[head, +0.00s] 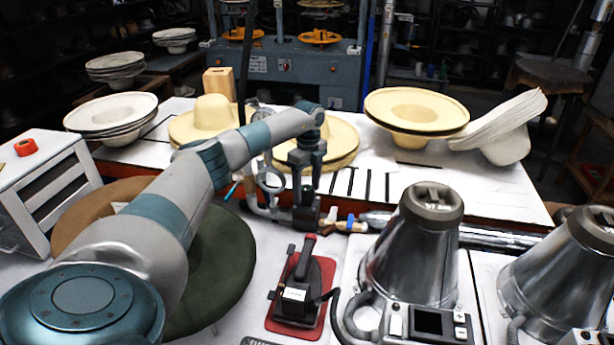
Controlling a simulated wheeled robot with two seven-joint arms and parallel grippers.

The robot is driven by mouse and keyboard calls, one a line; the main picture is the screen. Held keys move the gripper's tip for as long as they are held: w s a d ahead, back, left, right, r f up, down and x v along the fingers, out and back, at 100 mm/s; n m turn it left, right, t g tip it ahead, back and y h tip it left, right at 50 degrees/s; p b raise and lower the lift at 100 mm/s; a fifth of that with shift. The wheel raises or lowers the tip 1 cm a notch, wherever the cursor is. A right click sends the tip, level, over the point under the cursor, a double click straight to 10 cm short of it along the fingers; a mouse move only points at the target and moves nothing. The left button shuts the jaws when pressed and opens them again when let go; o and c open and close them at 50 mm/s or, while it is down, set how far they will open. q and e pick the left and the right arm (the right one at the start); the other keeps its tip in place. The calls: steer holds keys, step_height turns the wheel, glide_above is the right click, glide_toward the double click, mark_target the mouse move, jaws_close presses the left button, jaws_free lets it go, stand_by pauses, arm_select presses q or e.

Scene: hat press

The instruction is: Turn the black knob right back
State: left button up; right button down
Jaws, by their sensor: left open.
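My left arm reaches in from the left, and its dark gripper (306,218) points down over the middle of the white table, behind the black iron on the red pad. The gripper is open, with no object seen between its fingers, though its tips are small and dark against the clutter. I cannot tell for sure which part is the black knob. Two silver cone-shaped machines stand at the right; the nearer one (409,255) has a dark cap (431,206) on top and a panel low in front. The gripper is left of this machine and apart from it. My right gripper is not in view.
A black iron (303,288) stands on a red pad (277,325). The second cone machine (563,278) is at the right edge. Cream hats (415,107) and a fanned stack (500,122) lie on the back table. A dark green hat (226,262) lies under my arm.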

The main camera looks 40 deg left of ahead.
mark_target(308, 186)
arm_select(q)
step_height(308, 186, up, 17)
steer(key=b, duration=0.4)
steer(key=shift+w+r+b, duration=0.2)
steer(key=shift+w+b, duration=0.1)
steer(key=shift+b, duration=0.05)
stand_by(0.5)
